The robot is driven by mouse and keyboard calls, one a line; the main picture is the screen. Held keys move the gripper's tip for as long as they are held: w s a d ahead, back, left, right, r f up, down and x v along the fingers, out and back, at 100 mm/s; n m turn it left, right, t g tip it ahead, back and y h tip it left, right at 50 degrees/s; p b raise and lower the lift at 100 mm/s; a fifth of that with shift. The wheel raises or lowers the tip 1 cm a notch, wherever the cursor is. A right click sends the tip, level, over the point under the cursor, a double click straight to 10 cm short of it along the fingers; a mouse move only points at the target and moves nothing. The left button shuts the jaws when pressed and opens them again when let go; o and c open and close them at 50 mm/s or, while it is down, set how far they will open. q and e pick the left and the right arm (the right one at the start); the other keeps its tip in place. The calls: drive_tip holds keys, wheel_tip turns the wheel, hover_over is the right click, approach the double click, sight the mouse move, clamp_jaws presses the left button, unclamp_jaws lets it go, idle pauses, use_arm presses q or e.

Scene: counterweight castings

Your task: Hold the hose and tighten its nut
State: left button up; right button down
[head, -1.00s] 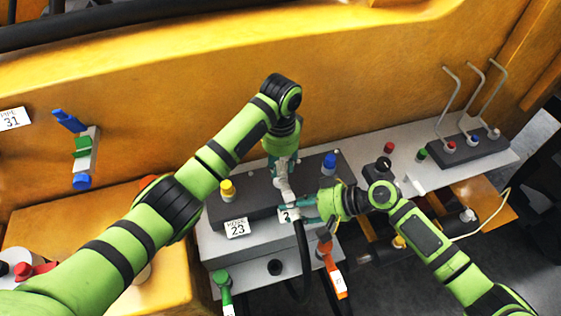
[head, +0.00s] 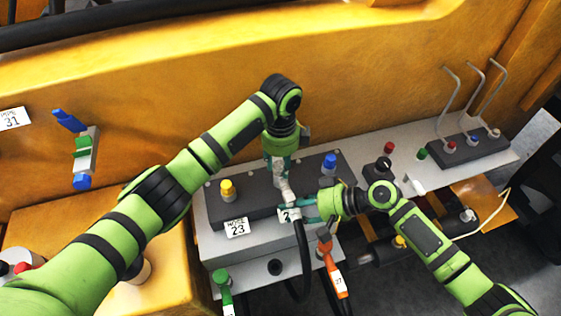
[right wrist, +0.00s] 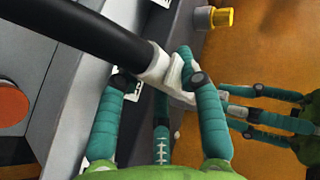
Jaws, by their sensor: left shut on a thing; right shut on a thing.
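The black hose (head: 304,262) rises from the front of the grey manifold to a pale fitting at its upper end. It also crosses the upper left of the right wrist view (right wrist: 95,30). My right gripper (head: 303,211) comes in from the right and is shut on the hose at its pale end (right wrist: 158,66). My left gripper (head: 281,182) points down from above and is shut on the pale nut (head: 286,195) just behind the hose end. The left fingers partly cover the nut. How far its thread is engaged cannot be seen.
A yellow cap (head: 227,189) and a blue cap (head: 329,162) stand on the dark block either side of my grippers. A label reading 23 (head: 236,228) is on its front. An orange-handled valve (head: 333,272) and a green one (head: 224,281) hang in front. The yellow casting wall (head: 380,70) stands behind.

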sight(280, 166)
use_arm(q)
drive_tip(key=shift+m, duration=1.1)
drive_tip(key=o, duration=1.2)
drive_tip(key=shift+c, duration=0.2)
wheel_tip(280, 166, up, 12)
drive_tip(key=shift+s, duration=0.1)
use_arm(e)
drive_tip(key=c, duration=0.7)
unclamp_jaws()
drive_tip(key=shift+c, duration=0.2)
